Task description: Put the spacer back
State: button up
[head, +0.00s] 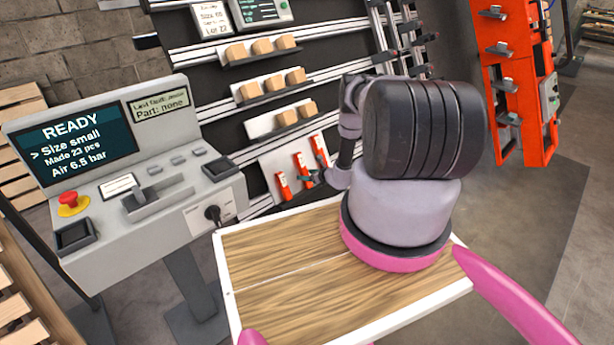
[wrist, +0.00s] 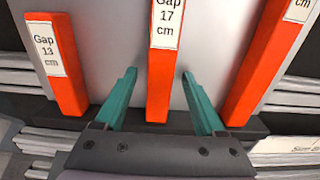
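Three orange spacers stand in a row against a pale panel, with their lower ends at a dark ledge (wrist: 268,130). In the wrist view the left spacer (wrist: 66,85) reads "Gap 13 cm" and the middle spacer (wrist: 161,75) reads "Gap 17 cm". The label of the right spacer (wrist: 262,70) is cut off, with only "cm" readable. My gripper (wrist: 158,74) is open, with one teal finger on each side of the middle spacer and a visible gap on both sides. In the head view the spacers (head: 283,187) show small beyond my arm, which hides part of that area.
A grey control console (head: 150,200) at left has a screen reading "READY, Size small". Racks above the spacers hold tan blocks (head: 262,46). An orange frame (head: 518,80) stands at right. A wood-topped board with white edges (head: 300,290) lies in front, below my arm.

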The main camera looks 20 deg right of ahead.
jog(key=v, duration=1)
jog(key=shift+s+r, duration=0.2)
jog(key=shift+s, duration=0.15)
jog(key=shift+d, duration=0.15)
